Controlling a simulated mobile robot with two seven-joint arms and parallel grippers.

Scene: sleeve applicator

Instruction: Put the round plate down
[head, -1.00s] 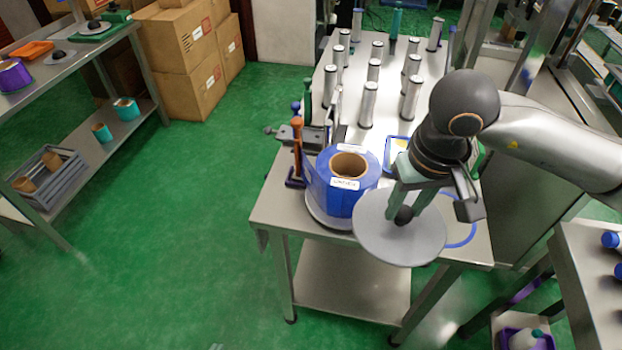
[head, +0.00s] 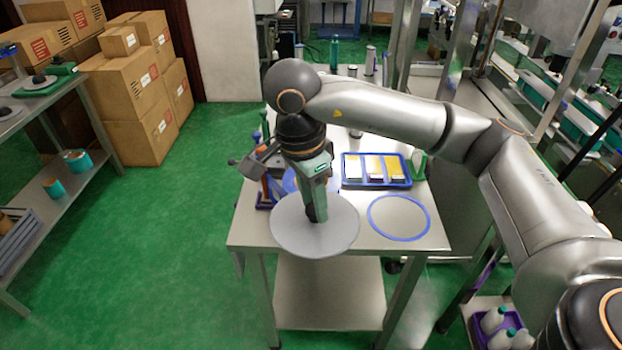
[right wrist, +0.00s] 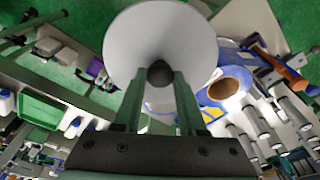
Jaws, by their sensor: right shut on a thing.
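The round plate (head: 290,235) is a flat grey disc with a dark knob (right wrist: 160,73) at its centre. My right gripper (head: 317,212) is shut on the knob, and its two green fingers show on either side of it in the right wrist view. The plate hangs over the table's front left part and overlaps its front edge in the head view. A blue ring outline (head: 427,217) lies bare on the tabletop, right of the plate. My left gripper is out of view.
A blue roll with a brown core (right wrist: 222,89) stands behind the plate, mostly hidden by my arm in the head view. A blue tray (head: 377,185) of cards sits behind the ring. Several grey cylinders (right wrist: 290,110) stand farther back. The tabletop (head: 362,236) between plate and ring is clear.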

